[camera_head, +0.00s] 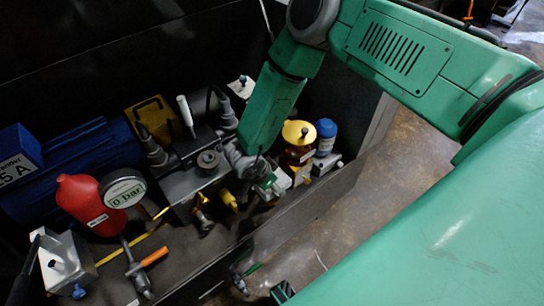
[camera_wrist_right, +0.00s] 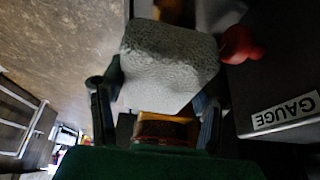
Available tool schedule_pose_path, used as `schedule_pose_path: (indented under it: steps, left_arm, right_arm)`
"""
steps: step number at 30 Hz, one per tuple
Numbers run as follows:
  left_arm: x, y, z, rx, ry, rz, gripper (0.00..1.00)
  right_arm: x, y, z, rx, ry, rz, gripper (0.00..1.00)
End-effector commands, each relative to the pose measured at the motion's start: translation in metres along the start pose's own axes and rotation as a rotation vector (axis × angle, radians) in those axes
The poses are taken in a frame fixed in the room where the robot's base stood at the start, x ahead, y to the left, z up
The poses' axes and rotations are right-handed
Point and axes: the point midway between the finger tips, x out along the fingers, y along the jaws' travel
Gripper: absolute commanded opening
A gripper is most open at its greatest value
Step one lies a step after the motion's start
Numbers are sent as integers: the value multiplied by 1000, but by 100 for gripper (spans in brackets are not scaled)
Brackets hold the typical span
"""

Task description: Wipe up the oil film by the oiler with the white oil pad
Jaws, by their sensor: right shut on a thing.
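The white oil pad (camera_wrist_right: 168,62) is a pale, rough-textured block in the right wrist view. My right gripper (camera_wrist_right: 158,108) is shut on it, with one dark finger on each side. In the head view my right gripper (camera_head: 262,180) reaches down among the fittings, and the pad there is hard to tell from pale parts nearby. A jar with a brass lid and dark amber body (camera_head: 298,140), which looks like the oiler, stands just right of the gripper. I cannot make out the oil film. My left gripper is not recognisable in either view.
A blue-capped bottle (camera_head: 326,132) stands beside the jar. A pressure gauge (camera_head: 122,188), red bottle (camera_head: 82,202) and grey valve block (camera_head: 190,185) crowd the left. The bay's front wall (camera_head: 275,240) runs along the near side.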

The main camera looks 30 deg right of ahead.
Motion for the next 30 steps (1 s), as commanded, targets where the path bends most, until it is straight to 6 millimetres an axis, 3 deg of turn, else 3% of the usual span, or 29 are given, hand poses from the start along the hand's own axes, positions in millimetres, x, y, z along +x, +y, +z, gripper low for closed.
schedule_pose_path:
  steps: [19,30]
  left_arm:
    - [-47,0,-2,0,0,0,84]
    - [-49,0,-3,0,0,0,84]
  right_arm:
    - [-50,0,-21,0,0,0,31]
    - [-52,0,-22,0,0,0,31]
